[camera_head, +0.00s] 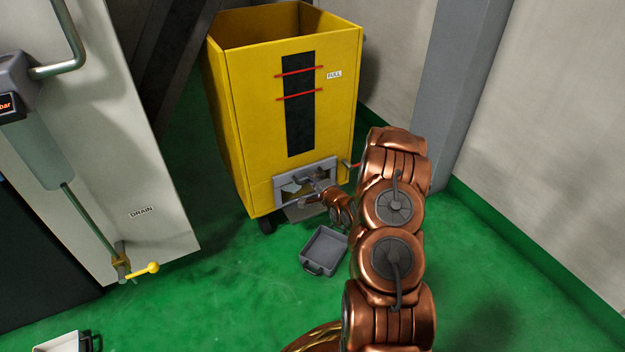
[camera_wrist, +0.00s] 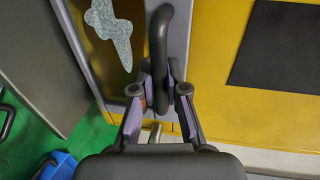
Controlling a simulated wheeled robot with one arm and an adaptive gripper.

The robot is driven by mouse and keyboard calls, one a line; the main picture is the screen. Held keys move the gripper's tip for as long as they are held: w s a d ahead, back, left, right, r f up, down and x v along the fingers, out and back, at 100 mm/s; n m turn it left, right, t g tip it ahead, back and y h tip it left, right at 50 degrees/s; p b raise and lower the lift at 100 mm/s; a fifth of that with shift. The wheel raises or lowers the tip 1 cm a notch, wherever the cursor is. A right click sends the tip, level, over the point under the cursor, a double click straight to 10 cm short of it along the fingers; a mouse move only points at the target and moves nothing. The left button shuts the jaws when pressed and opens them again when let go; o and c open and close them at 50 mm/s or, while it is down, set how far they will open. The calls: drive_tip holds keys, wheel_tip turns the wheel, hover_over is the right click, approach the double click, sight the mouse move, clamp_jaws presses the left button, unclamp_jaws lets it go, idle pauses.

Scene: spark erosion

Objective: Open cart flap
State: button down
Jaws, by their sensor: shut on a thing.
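The yellow cart (camera_head: 233,130) stands upright, with a grey frame (camera_head: 325,170) around an opening low on its front. My gripper (camera_head: 312,188) is at this opening. In the wrist view, my gripper (camera_wrist: 160,93) is shut on a dark curved handle (camera_wrist: 160,40), which stands between its fingers beside the opening. A pale speckled patch (camera_wrist: 108,25) shows inside the opening. A grey plate (camera_head: 305,213) juts out below it. My gripper partly hides the frame, so the flap's exact angle is unclear.
A grey tray (camera_head: 323,250) lies on the green floor before the cart. A red-tipped lever (camera_head: 350,164) sits right of the frame. A grey pillar (camera_head: 455,90) stands at right.

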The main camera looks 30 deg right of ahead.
wheel_tip(320, 180, up, 9)
drive_tip(key=p, duration=0.5)
drive_tip(key=shift+d+p, duration=0.1)
drive_tip(key=shift+p, duration=0.25)
drive_tip(key=c, duration=1.2)
unclamp_jaws()
drive_tip(key=shift+f, duration=0.1)
drive_tip(key=v, duration=1.2)
